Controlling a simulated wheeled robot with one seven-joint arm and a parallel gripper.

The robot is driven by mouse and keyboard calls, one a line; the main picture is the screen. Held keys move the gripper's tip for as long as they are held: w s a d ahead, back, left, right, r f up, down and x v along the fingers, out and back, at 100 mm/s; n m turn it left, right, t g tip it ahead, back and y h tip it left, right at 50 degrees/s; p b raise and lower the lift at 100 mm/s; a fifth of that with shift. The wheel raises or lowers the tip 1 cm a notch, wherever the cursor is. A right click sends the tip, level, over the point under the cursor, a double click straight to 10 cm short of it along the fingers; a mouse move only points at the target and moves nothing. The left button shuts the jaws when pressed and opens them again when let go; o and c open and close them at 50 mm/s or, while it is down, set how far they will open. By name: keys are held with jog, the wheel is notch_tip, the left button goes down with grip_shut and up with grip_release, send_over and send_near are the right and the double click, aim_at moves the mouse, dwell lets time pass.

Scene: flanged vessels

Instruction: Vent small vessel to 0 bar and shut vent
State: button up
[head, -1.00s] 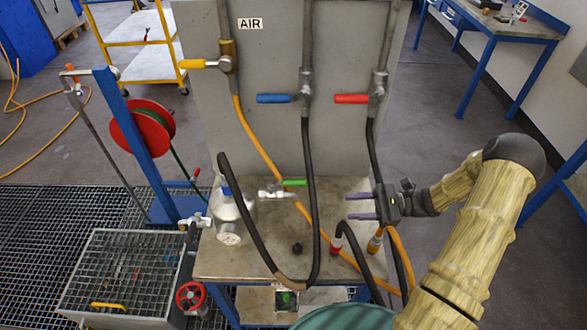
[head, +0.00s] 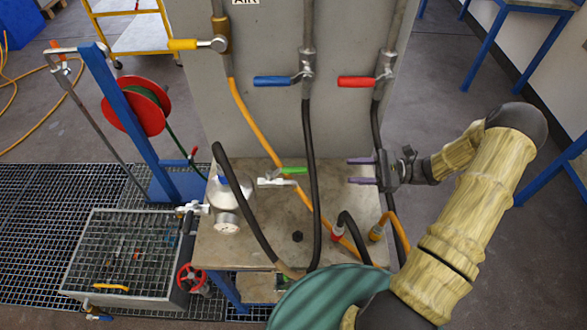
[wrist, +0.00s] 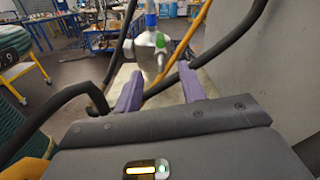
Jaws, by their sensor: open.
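The small vessel (head: 229,204) is a silver metal body on the bench, left of centre. A gauge-like round face (head: 227,226) shows at its front, too small to read. In the wrist view the vessel (wrist: 151,50) stands ahead, beyond the fingers, with a green handle (wrist: 162,44) and a blue part on top. My gripper (head: 350,171) is open and empty, with purple fingers pointing left, apart from the vessel. It also shows in the wrist view (wrist: 160,92).
Black and orange hoses (head: 312,190) loop over the bench (head: 255,245) between my gripper and the vessel. Yellow, blue and red levers (head: 357,82) are on the grey panel behind. A grated bin (head: 130,255) and a red handwheel (head: 190,277) stand at left.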

aim_at(294, 168)
jog(key=a+p, duration=0.1)
jog(key=a, duration=0.4)
jog(key=a+p, duration=0.2)
jog(key=a, duration=0.4)
jog(key=a+p, duration=0.2)
jog(key=a, duration=0.3)
jog(key=shift+w+a+r, duration=0.15)
jog(key=shift+w+a, duration=0.05)
jog(key=shift+w, duration=0.2)
jog(key=shift+a, duration=0.45)
grip_shut()
